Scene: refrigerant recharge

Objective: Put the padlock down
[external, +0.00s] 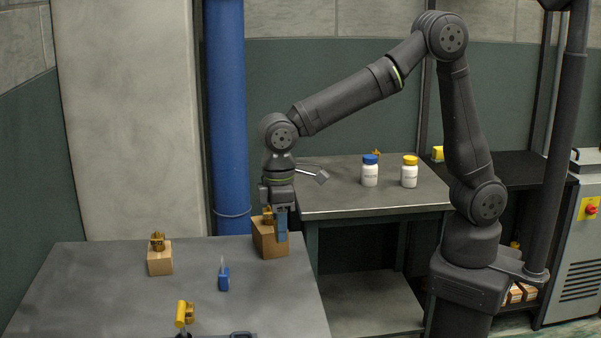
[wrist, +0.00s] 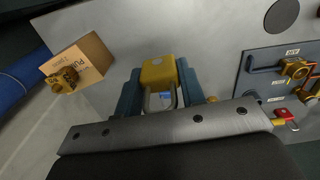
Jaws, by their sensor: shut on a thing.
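A yellow padlock (wrist: 158,70) is between the two blue fingers of my gripper (wrist: 160,82) in the wrist view. The gripper is shut on it. A grey, looped part shows below the yellow body, between the fingers. In the external view my gripper (external: 281,228) points down at the far right part of the grey table (external: 110,295), beside a cardboard box (external: 268,242). The padlock cannot be made out there. I cannot tell whether it touches the table.
A second box (external: 160,262) carries a brass fitting (external: 157,241). A small blue object (external: 223,279) and a yellow part (external: 184,313) stand nearer the front. A valve panel (wrist: 258,88) lies right in the wrist view. White bottles (external: 370,175) stand on the back bench.

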